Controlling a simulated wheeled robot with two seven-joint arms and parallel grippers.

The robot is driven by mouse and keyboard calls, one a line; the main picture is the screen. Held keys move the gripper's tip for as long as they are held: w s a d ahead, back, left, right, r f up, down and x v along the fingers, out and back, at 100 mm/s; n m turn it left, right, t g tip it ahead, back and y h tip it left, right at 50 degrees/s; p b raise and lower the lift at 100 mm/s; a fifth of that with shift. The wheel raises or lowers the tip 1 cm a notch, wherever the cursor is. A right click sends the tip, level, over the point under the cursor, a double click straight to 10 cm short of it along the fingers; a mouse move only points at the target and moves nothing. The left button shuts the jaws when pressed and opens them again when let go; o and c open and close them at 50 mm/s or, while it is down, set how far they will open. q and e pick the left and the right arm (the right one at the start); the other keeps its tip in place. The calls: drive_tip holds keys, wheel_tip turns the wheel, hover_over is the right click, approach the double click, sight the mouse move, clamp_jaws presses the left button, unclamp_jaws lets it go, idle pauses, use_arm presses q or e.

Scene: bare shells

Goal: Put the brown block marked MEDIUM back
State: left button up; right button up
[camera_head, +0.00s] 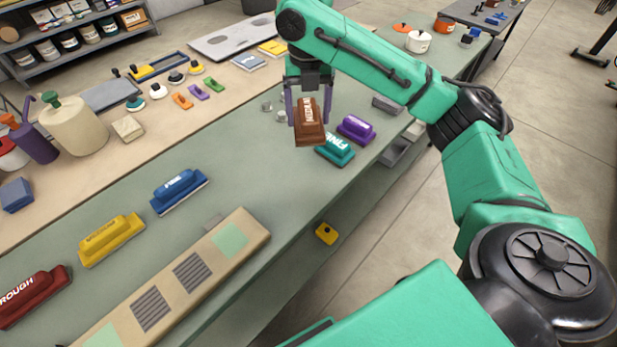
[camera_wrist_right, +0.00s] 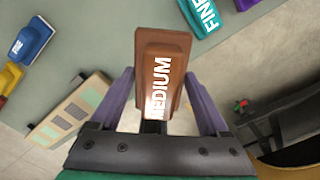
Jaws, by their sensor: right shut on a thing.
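The brown block marked MEDIUM (camera_head: 309,122) is held in my right gripper (camera_head: 307,112) above the green-grey bench top. It also shows in the right wrist view (camera_wrist_right: 162,70), with its label running along its length. The purple fingers of my right gripper (camera_wrist_right: 160,95) are shut on it from both sides. In the head view it partly overlaps the teal block marked FINE (camera_head: 337,150). My left gripper is not in view.
A purple block (camera_head: 356,129) lies beside the teal one near the bench's right edge. Blue (camera_head: 179,191), yellow (camera_head: 111,240) and red (camera_head: 32,295) blocks stand in a row at left. A tan board (camera_head: 190,275) with striped and pale green patches lies along the front edge.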

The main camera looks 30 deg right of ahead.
drive_tip(key=r+n, duration=0.2)
drive_tip(key=n, duration=0.1)
drive_tip(key=shift+w+d, duration=0.15)
drive_tip(key=shift+w, duration=0.2)
drive_tip(key=shift+n, duration=0.4)
drive_tip(key=f+b, duration=0.1)
drive_tip(key=f, duration=0.2)
drive_tip(key=f+b, duration=0.1)
drive_tip(key=f, duration=0.2)
drive_tip(key=shift+s+f+b, duration=0.2)
drive_tip(key=shift+f+b, duration=0.05)
drive_tip(key=shift+b, duration=0.15)
wheel_tip(320, 180, down, 13)
drive_tip(key=shift+w+f+p, duration=0.15)
drive_tip(key=shift+p, duration=0.7)
drive_tip(key=shift+f, duration=0.1)
drive_tip(key=o, duration=1.2)
drive_tip(key=shift+c, duration=0.2)
wheel_tip(320, 180, up, 12)
drive_tip(key=b, duration=0.1)
